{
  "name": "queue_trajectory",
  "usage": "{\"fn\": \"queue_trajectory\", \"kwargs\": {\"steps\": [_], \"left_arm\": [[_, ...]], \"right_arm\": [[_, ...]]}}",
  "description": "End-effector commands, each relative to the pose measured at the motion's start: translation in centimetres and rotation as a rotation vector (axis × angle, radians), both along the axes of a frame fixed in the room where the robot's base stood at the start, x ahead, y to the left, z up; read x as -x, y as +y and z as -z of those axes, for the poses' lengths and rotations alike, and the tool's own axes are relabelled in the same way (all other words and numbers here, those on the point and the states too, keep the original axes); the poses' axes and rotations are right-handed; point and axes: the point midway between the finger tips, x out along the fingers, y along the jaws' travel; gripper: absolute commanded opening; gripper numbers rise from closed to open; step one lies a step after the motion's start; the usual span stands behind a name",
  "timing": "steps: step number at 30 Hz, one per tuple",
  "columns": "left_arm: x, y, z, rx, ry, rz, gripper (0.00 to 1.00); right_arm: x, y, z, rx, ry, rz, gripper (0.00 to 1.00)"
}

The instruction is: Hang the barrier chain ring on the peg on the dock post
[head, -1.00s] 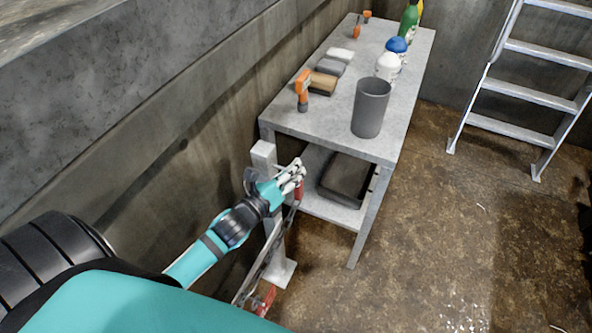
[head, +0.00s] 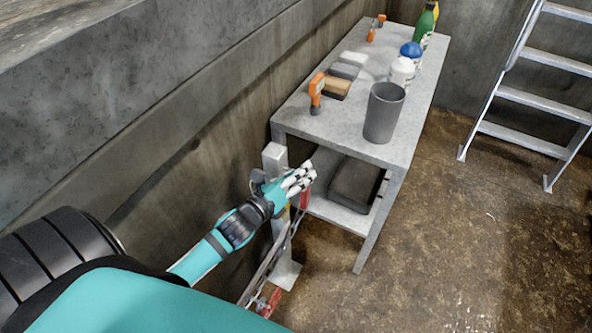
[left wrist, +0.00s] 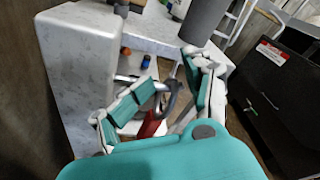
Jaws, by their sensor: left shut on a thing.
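The dock post (head: 274,157) is a pale grey upright by the wall, in front of the table's near left corner. It also shows large at the left of the left wrist view (left wrist: 85,65). My left gripper (head: 302,180) is just right of the post's upper part, shut on the barrier chain ring. In the left wrist view a grey curved metal piece, apparently the ring (left wrist: 172,95), lies between the fingers, with a red piece (left wrist: 150,124) below it. The chain (head: 268,268) hangs down from the hand beside the post. I cannot make out the peg.
A grey table (head: 350,143) stands behind the post, with a grey bin (head: 384,112), an orange tool (head: 316,92) and bottles on top. A dark tray (head: 355,183) lies on its lower shelf. A ladder (head: 530,100) stands right. The floor between is clear.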

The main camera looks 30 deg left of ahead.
Motion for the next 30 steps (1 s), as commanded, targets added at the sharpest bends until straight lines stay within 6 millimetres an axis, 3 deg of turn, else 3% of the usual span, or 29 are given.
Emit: {"fn": "queue_trajectory", "kwargs": {"steps": [1, 5, 18, 24, 30], "left_arm": [[0.4, 0.5, 0.9, -0.009, 0.021, -0.01, 0.36], [1.7, 0.5, 0.7, -0.009, 0.023, -0.009, 0.36], [9.9, 1.0, -1.2, -0.003, 0.008, -0.004, 0.36], [11.7, 1.2, -1.6, -0.004, 0.002, -0.003, 0.36], [11.9, 1.1, -1.7, -0.003, -0.001, -0.001, 0.36]], "right_arm": [[0.1, -0.3, 0.1, 0.003, 0.001, -0.001, 0.43], [0.1, -0.1, 0.0, 0.002, 0.001, 0.0, 0.43], [0.0, 0.1, 0.0, -0.001, 0.0, 0.002, 0.43], [0.0, 0.1, 0.0, -0.001, 0.0, 0.002, 0.43], [0.0, 0.1, 0.0, -0.001, 0.0, 0.002, 0.43]]}}
